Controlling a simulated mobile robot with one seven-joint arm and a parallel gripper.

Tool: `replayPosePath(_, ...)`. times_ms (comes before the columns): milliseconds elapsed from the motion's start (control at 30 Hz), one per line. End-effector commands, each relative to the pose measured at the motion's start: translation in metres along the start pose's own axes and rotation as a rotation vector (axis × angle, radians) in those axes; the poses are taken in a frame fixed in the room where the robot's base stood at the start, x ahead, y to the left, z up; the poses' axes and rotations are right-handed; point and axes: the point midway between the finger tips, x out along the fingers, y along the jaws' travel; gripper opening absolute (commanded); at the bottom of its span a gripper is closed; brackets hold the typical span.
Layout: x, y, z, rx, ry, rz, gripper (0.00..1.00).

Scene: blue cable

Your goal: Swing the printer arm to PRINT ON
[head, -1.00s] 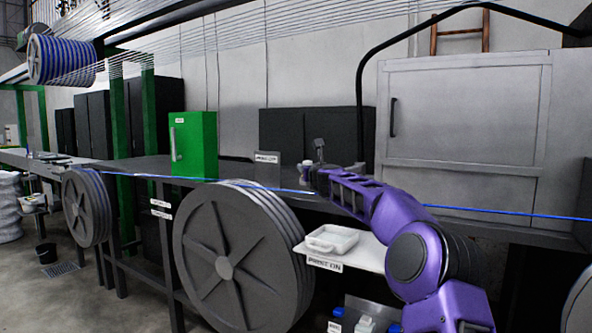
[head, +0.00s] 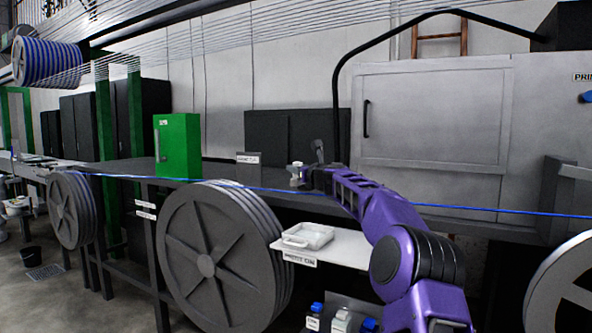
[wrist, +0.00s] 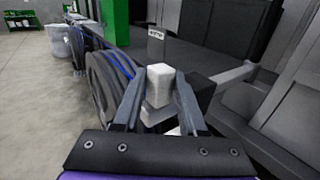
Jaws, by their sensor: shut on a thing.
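My gripper (head: 297,176) is at the end of my purple arm, just above the blue cable line. In the wrist view its two fingers (wrist: 160,108) are shut on a pale block-shaped knob (wrist: 159,84). The knob also shows in the head view (head: 296,167). A dark piece (wrist: 202,90) sits right of the knob, and a small grey upright part (head: 318,151) stands behind the gripper. How these join to the knob is hidden. The PRINT ON label (head: 300,258) is on the white shelf's front edge, below the gripper. A small sign (head: 248,159) with blurred lettering stands behind, to the left.
The blue cable (head: 480,209) runs across the bench front. A large grey reel (head: 207,265) stands below left. A white tray (head: 307,236) lies on the shelf (head: 345,250). A green box (head: 177,145) and a grey cabinet (head: 430,130) stand behind.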

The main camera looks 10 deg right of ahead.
Motion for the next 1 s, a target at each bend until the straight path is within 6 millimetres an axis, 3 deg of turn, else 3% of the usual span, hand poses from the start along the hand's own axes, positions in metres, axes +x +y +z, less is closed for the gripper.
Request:
replayPosePath(33,-0.0027,-0.0105,0.0045,-0.007,-0.006,-0.022,0.0)
replayPosePath(200,-0.0027,-0.0104,0.0046,-0.007,-0.006,-0.021,0.0)
replayPosePath(233,-0.0028,-0.0103,0.0047,-0.007,-0.006,-0.021,0.47)
replayPosePath(300,-0.0026,-0.0096,0.0042,-0.006,-0.006,-0.02,0.59)
replayPosePath(1000,-0.0072,-0.0053,-0.0004,0.003,-0.002,-0.009,0.6)
